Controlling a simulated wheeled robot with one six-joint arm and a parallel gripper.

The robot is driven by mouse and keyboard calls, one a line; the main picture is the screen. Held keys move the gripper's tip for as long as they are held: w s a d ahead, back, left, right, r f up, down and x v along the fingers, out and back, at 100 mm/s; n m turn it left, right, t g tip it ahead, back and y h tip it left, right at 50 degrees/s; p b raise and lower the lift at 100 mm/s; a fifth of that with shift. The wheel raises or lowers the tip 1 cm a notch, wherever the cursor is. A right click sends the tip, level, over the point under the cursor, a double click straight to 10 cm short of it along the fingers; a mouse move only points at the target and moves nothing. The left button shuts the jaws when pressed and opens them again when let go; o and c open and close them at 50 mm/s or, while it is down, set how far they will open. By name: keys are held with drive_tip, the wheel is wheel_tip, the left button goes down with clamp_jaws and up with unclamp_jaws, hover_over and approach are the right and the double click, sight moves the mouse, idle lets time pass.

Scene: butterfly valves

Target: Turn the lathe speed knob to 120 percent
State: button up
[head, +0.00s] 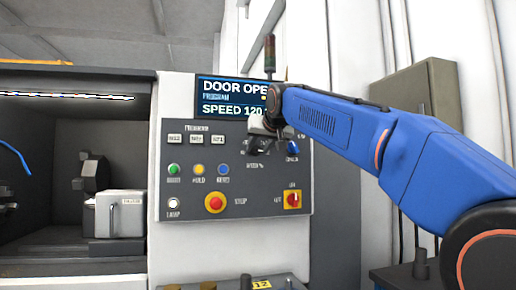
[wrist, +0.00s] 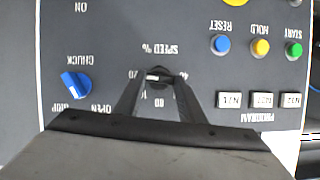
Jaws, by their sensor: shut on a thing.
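The speed knob (wrist: 160,77) is a small dark knob with a pale mark, under the label "SPEED %" on the grey panel. It shows in the wrist view, where the panel appears upside down. My gripper (wrist: 158,73) is shut on the knob, one finger on each side. The knob's pale mark lies towards the left of the wrist view, near a partly covered number ending in "20". In the head view my gripper (head: 262,140) is at the panel and hides the knob. The display (head: 215,97) reads "SPEED 120", with its right end covered by my arm.
A blue chuck knob (wrist: 77,85) sits close beside my gripper. Reset (wrist: 220,44), hold (wrist: 260,47) and start (wrist: 293,49) buttons are nearby. A red stop button (head: 215,202) and a red main switch (head: 292,200) are lower on the panel. The lathe opening is at left.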

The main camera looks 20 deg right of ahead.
drive_tip(key=shift+m, duration=0.3)
idle(0.4)
drive_tip(key=o, duration=1)
drive_tip(key=shift+o, duration=0.2)
drive_tip(key=v, duration=1.7)
drive_tip(key=shift+s+d, duration=0.2)
drive_tip(key=shift+s, duration=0.05)
drive_tip(key=shift+r, duration=0.1)
drive_tip(key=s+d+f+g, duration=0.2)
drive_tip(key=s+f, duration=0.7)
drive_tip(key=f, duration=1.1)
drive_tip(key=s+d+f+n+g, duration=0.1)
drive_tip(key=s+f+g, duration=0.3)
drive_tip(key=f, duration=1.7)
drive_tip(key=s+d+f+g, duration=0.2)
drive_tip(key=s+f, duration=1.2)
drive_tip(key=f, duration=0.7)
drive_tip(key=shift+d+f+g+h, duration=0.2)
drive_tip(key=shift+d+g+h, duration=0.1)
drive_tip(key=shift+g+h, duration=0.1)
